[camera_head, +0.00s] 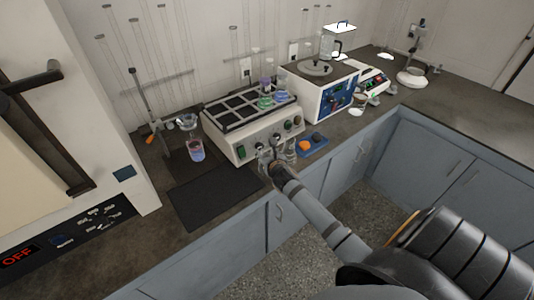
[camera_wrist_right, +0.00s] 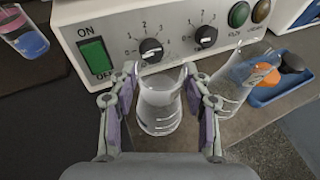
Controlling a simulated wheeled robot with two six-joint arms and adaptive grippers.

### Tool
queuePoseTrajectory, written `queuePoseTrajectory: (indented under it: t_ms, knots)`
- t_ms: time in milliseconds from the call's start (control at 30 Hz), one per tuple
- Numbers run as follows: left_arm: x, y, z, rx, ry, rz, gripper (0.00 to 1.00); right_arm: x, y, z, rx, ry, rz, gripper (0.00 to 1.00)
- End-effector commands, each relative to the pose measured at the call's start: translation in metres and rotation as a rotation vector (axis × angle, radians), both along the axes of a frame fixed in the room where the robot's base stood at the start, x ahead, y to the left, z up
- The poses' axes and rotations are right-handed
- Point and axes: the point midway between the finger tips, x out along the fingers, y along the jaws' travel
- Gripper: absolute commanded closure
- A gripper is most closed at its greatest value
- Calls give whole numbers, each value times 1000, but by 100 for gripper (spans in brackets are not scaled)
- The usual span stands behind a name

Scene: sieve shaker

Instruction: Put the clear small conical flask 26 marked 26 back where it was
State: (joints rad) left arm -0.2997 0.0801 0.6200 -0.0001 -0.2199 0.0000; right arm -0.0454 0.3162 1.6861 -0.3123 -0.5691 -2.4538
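The clear small conical flask (camera_wrist_right: 160,108) is between the fingers of my right gripper (camera_wrist_right: 160,78), in front of the control panel. In the head view my right gripper (camera_head: 266,156) is at the counter's front edge, before the sieve shaker (camera_head: 250,135). My left gripper is not in view.
A second clear vessel (camera_wrist_right: 232,90) stands just right of the gripper, beside a blue tray (camera_wrist_right: 270,92) holding an orange and a dark item. The dark mat (camera_head: 215,195) is clear.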

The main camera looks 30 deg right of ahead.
Motion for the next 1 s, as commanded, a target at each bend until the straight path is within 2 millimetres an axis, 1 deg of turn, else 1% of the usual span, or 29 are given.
queuePoseTrajectory:
  t_ms: [267,367,467,700,800,900,1000]
  knots:
    - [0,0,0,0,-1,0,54,0,0,0,0,0,0,43]
    - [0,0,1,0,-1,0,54,-2,1,4,-1,0,1,43]
    - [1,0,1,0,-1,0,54,-16,5,9,-1,0,1,43]
    - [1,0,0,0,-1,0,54,-68,22,30,-3,2,2,43]
    - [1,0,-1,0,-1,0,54,-86,28,38,-1,2,2,43]
    - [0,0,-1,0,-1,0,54,-98,32,44,-1,0,2,43]
    - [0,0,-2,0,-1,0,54,-104,34,47,-1,0,0,43]
